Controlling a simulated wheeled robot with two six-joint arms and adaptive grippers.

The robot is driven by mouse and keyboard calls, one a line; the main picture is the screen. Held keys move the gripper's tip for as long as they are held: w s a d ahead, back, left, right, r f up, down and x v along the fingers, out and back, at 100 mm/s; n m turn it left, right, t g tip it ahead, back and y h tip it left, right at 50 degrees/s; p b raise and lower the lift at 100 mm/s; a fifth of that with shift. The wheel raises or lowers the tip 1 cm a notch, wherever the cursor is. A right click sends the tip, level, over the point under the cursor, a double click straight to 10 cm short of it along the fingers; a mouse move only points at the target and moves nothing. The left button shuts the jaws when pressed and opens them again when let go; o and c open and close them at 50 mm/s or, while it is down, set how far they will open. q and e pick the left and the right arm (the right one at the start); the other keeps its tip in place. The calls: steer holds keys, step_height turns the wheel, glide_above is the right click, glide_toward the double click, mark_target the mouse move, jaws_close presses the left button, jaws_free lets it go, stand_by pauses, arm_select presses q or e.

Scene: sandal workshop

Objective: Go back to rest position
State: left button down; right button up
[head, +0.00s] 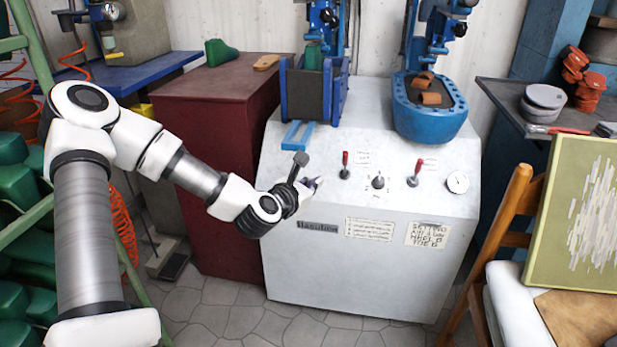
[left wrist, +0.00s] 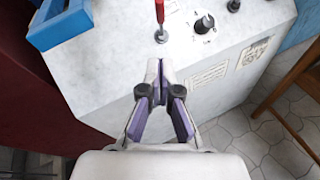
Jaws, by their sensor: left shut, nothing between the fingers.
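My left arm comes in from the left in the head view. My left gripper (head: 314,184) is at the front left of the white machine (head: 300,255), below and left of a red-handled lever (head: 345,166). The gripper is shut and empty. In the left wrist view its purple-padded fingers (left wrist: 158,88) meet at the tips, and a red lever (left wrist: 160,30) stands just beyond them. A gap shows between the tips and the lever, but I cannot tell exactly how wide it is. My right gripper is not in view.
A second red lever (head: 415,174), a black knob (head: 378,181) and a gauge (head: 457,182) sit on the panel. A maroon cabinet (head: 225,180) stands left. A wooden chair (head: 510,235) with a green board (head: 585,215) is at right. The tiled floor (head: 260,325) in front is clear.

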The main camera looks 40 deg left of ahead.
arm_select(q)
steer(key=shift+r+p+v, duration=0.25)
steer(key=shift+p+v, duration=0.05)
steer(key=shift+v, duration=0.95)
steer(key=shift+w, duration=0.1)
